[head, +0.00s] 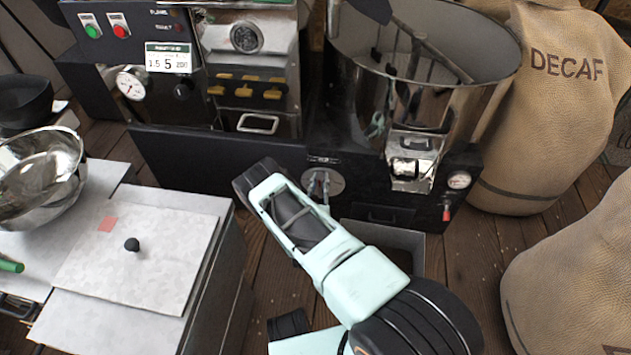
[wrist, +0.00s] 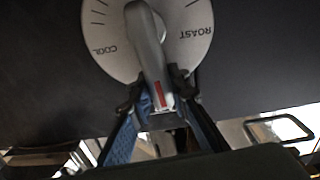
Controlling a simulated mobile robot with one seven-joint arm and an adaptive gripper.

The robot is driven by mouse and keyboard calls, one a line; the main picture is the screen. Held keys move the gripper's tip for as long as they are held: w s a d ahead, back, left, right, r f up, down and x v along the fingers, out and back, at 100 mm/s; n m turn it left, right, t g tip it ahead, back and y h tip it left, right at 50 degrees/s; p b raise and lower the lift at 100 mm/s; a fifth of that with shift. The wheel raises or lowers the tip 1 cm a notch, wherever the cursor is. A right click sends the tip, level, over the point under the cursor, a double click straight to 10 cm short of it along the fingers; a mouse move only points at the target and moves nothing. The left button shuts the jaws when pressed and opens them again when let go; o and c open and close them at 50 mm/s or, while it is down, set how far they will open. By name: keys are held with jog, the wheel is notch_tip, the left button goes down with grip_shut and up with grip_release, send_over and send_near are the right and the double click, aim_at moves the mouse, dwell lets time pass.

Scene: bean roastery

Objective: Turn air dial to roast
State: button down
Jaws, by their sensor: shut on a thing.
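The air dial is a round pale plate (wrist: 185,50) with a grey lever knob (wrist: 148,35) on it, seen close in the wrist view. Its plate is marked COOL at the left and ROAST at the right. The knob's end with a red line (wrist: 159,94) points down in the picture, between the two words. My gripper (wrist: 158,98) is shut on this end, one finger on each side. In the head view the dial plate (head: 336,181) shows on the machine's dark front, partly covered by my arm, and my fingers are hard to make out.
A steel drum (head: 425,100) stands above the dark base at right. A white-topped bench (head: 140,250) stands at left, and a DECAF sack (head: 545,110) at right.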

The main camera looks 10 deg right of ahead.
aim_at(314, 151)
jog(key=shift+w+a+f+n, duration=0.15)
jog(key=shift+a+n, duration=0.25)
jog(key=shift+n, duration=0.45)
jog(key=shift+w+a+f+n, duration=0.1)
jog(key=shift+w+a+n, duration=0.2)
jog(key=shift+n, duration=0.5)
jog(key=shift+w+a+f+n, duration=0.1)
jog(key=shift+a+n, duration=0.35)
jog(key=shift+n, duration=0.4)
jog(key=c, duration=1.8)
grip_release()
notch_tip(314, 151, up, 10)
jog(key=shift+f, duration=0.1)
